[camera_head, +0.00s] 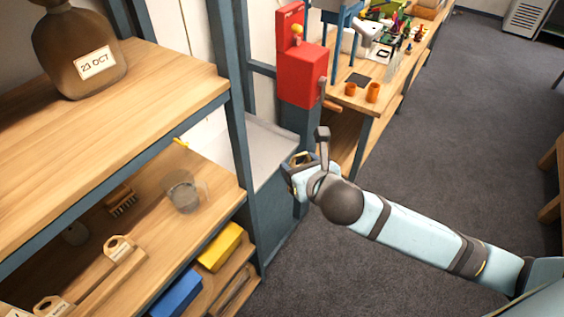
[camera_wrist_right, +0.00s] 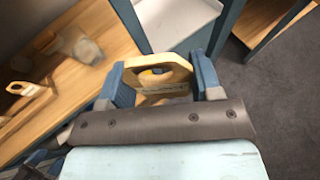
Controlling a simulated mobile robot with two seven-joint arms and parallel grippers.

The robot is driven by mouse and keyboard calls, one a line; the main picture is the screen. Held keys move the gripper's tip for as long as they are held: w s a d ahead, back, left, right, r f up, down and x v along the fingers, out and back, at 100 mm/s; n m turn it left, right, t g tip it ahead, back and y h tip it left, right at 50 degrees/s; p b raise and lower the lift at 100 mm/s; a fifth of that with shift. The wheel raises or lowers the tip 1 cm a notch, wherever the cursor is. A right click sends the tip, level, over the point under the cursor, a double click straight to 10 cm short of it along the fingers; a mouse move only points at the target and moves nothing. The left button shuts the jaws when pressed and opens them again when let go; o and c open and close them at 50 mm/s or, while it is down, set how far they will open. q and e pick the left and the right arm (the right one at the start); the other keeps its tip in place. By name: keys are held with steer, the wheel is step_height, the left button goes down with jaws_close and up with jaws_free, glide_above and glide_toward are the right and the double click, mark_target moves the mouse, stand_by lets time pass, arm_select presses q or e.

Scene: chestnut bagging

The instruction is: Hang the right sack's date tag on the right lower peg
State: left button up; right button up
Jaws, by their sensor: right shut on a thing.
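My right gripper (camera_head: 298,168) is beside the shelf's blue upright and shut on a pale wooden tag (camera_wrist_right: 181,70) with a large hole. In the right wrist view the tag sits between the two blue fingers (camera_wrist_right: 160,64), and something yellow shows in its hole; its lettering cannot be read. A brown sack (camera_head: 78,55) with a "23 OCT" label (camera_head: 95,63) stands on the upper shelf at left. A small yellow piece (camera_head: 180,142) shows at the lower shelf's back; I cannot tell whether it is a peg. My left gripper is out of view.
The lower shelf holds a clear cup (camera_head: 184,193), a brush (camera_head: 122,203) and wooden tags (camera_head: 121,249). Yellow (camera_head: 220,247) and blue (camera_head: 177,293) boxes are below. A red box (camera_head: 303,75) stands behind my gripper. A workbench (camera_head: 385,82) is beyond; grey floor at right is open.

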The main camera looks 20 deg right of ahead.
steer(key=w+a+r+n+g+y, duration=0.1)
steer(key=a+r+n+y, duration=0.2)
steer(key=a, duration=0.7)
steer(key=w+a+r+n+g+y, duration=0.1)
steer(key=a+r+n+y, duration=0.2)
steer(key=a+r, duration=0.3)
steer(key=a, duration=0.4)
steer(key=shift+w+a+g, duration=0.3)
steer(key=shift+w+y, duration=0.1)
steer(key=shift+y, duration=0.2)
steer(key=shift+x, duration=1.5)
steer(key=shift+a+f, duration=0.1)
steer(key=shift+f, duration=0.1)
steer(key=o, duration=1.1)
